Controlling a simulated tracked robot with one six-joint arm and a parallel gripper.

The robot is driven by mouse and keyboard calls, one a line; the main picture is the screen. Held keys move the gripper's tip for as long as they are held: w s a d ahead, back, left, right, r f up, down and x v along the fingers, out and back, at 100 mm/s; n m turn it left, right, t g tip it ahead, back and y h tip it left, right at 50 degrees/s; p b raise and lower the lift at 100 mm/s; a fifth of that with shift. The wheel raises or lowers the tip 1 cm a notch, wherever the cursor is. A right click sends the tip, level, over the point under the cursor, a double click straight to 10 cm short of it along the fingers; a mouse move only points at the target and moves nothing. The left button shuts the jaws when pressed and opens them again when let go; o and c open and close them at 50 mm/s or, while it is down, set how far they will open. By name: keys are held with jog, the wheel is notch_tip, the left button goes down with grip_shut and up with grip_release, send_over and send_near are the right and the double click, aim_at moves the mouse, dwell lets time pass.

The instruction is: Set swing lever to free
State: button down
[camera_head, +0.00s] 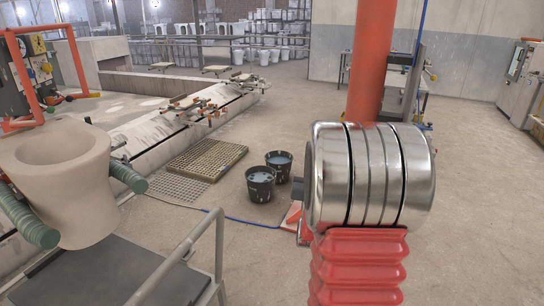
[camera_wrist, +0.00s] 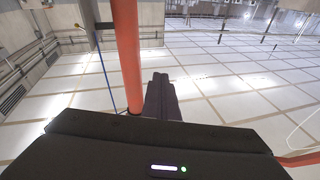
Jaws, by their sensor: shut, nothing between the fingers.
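My gripper (camera_wrist: 160,98) shows in the wrist view as dark fingers together beyond the black gripper body, with nothing between them. An orange-red post (camera_wrist: 125,55) stands just left of the fingers in that view; I cannot tell whether they touch. A thick orange-red post (camera_head: 367,70) also rises at the right of the head view. I cannot make out a swing lever or its setting in either view. My gripper's fingers cannot be made out in the head view.
A beige ceramic bowl (camera_head: 62,180) stands at the left beside green cylindrical pads (camera_head: 38,232). Two black buckets (camera_head: 260,184) stand on the floor near a grating (camera_head: 207,159). A blue hose (camera_head: 240,220) crosses the floor. Open floor (camera_head: 480,200) lies at the right.

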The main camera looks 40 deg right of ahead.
jog(key=s+d+m+g+h, duration=0.1)
jog(key=s+d+h, duration=0.2)
jog(key=s+d, duration=0.1)
jog(key=shift+s+d+f+m+h, duration=0.3)
jog(key=shift+s+d+f, duration=0.05)
jog(key=shift+s, duration=0.15)
jog(key=c, duration=2.5)
grip_release()
